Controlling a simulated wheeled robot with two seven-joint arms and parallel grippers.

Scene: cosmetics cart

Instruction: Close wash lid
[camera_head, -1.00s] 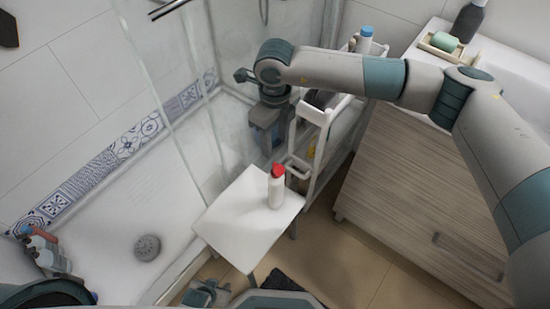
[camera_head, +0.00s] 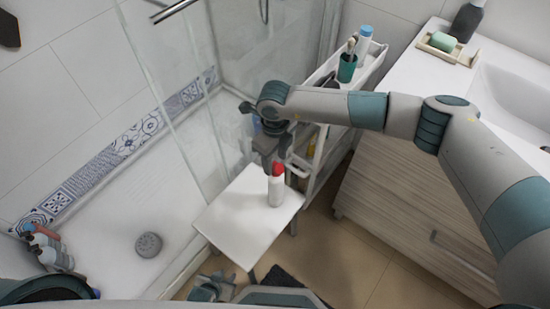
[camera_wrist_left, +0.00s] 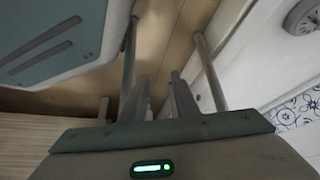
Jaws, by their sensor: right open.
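A white bottle with a red cap (camera_head: 276,188) stands upright on a small white table (camera_head: 235,220) in the head view. Whether its lid is open or shut is too small to tell. My right gripper (camera_head: 271,160) points down right by the red cap and is open. I cannot tell whether it touches the cap. My left gripper (camera_head: 210,289) is low at the bottom of the head view, below the table and away from the bottle. In the left wrist view its fingers (camera_wrist_left: 160,97) are apart with nothing between them.
A white cart (camera_head: 325,150) with a green cup (camera_head: 347,68) and bottles stands behind the table. A wooden cabinet (camera_head: 400,200) is at right. A glass shower screen (camera_head: 180,110) is at left. Several bottles (camera_head: 48,250) lie near the shower's left edge.

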